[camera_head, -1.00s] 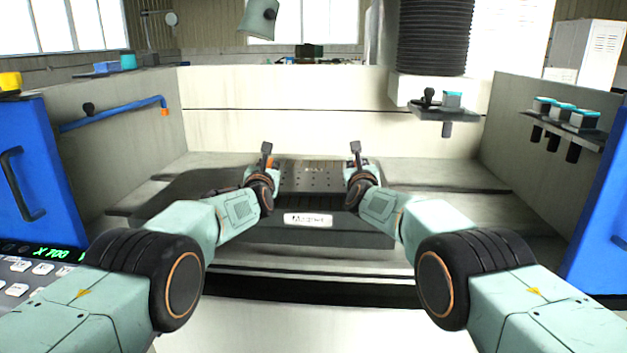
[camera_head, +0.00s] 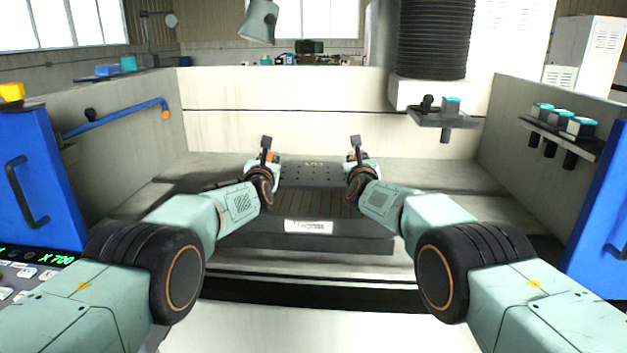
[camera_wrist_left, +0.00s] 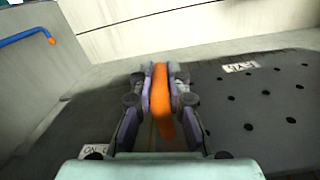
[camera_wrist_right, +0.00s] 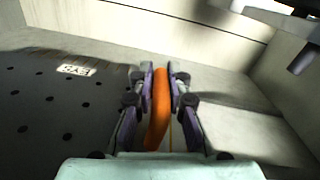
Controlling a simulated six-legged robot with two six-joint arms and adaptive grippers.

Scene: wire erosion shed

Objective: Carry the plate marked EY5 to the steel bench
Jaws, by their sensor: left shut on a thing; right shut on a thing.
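The dark plate (camera_head: 312,179) with rows of round holes lies level between my two grippers over the slotted machine table (camera_head: 300,243). Its small white label also shows in the left wrist view (camera_wrist_left: 240,67) and the right wrist view (camera_wrist_right: 76,70), but the lettering is hard to read. My left gripper (camera_head: 267,152) is shut on the orange handle (camera_wrist_left: 162,100) at the plate's left side. My right gripper (camera_head: 355,150) is shut on the orange handle (camera_wrist_right: 159,108) at its right side. I cannot tell whether the plate touches the table.
Pale tank walls (camera_head: 310,110) enclose the back and sides. A black bellows column (camera_head: 435,40) hangs at the back right above a small shelf (camera_head: 440,117). A rack (camera_head: 560,138) is on the right wall, a blue pipe (camera_head: 115,117) on the left. Blue doors (camera_head: 40,185) flank the front.

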